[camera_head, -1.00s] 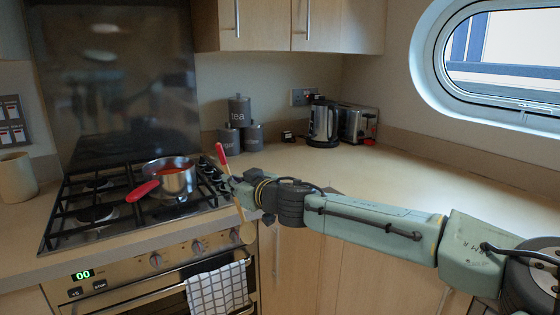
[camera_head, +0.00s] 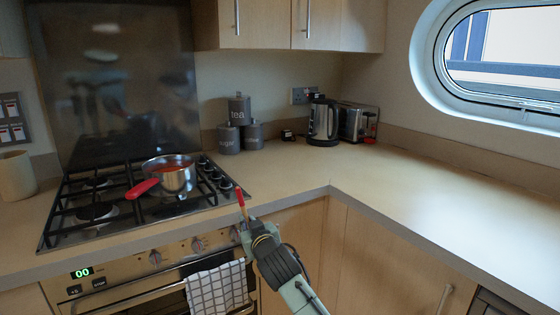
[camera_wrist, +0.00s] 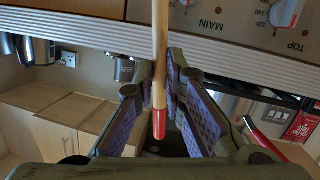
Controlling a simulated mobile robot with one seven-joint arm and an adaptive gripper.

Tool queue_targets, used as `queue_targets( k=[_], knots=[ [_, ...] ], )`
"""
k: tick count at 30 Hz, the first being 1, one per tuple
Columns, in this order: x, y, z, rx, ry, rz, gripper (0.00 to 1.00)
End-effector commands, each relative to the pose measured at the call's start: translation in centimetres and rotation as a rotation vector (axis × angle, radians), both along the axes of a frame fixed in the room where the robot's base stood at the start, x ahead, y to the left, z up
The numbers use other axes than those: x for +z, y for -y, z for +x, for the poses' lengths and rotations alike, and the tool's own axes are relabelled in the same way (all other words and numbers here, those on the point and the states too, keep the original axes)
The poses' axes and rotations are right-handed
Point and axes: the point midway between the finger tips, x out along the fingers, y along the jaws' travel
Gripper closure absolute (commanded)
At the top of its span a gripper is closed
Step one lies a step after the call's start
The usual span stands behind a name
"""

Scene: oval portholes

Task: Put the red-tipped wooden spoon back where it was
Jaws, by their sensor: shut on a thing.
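The red-tipped wooden spoon is in my gripper (camera_head: 246,229), in front of the counter edge by the oven. In the head view its red tip (camera_head: 240,196) points up above my gripper; the rest is mostly hidden. In the wrist view the pale wooden handle (camera_wrist: 160,45) runs between the purple pads of my gripper (camera_wrist: 156,78), with the red end (camera_wrist: 159,122) towards the camera. The spoon's other end is out of sight. A beige crock (camera_head: 15,177) stands on the counter left of the hob; its inside is not visible.
A steel pot (camera_head: 177,179) with a red handle and red contents sits on the black hob (camera_head: 95,236). Grey canisters (camera_head: 240,109), a kettle (camera_head: 323,122) and a toaster (camera_head: 354,123) stand at the back. A checked towel (camera_head: 217,289) hangs on the oven. The right counter (camera_head: 430,190) is clear.

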Motion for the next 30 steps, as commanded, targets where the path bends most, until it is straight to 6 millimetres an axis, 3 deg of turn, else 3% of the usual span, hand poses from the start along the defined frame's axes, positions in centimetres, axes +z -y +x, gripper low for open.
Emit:
queue_targets(
  k=[10,19,30],
  knots=[
    [-9.4,1.2,-0.5,-0.126,-0.011,0.008,1.0],
    [-18.1,2.3,-2.1,-0.213,-0.012,0.0,1.0],
    [-25.0,3.8,-4.1,-0.275,-0.004,-0.003,1.0]
  ],
)
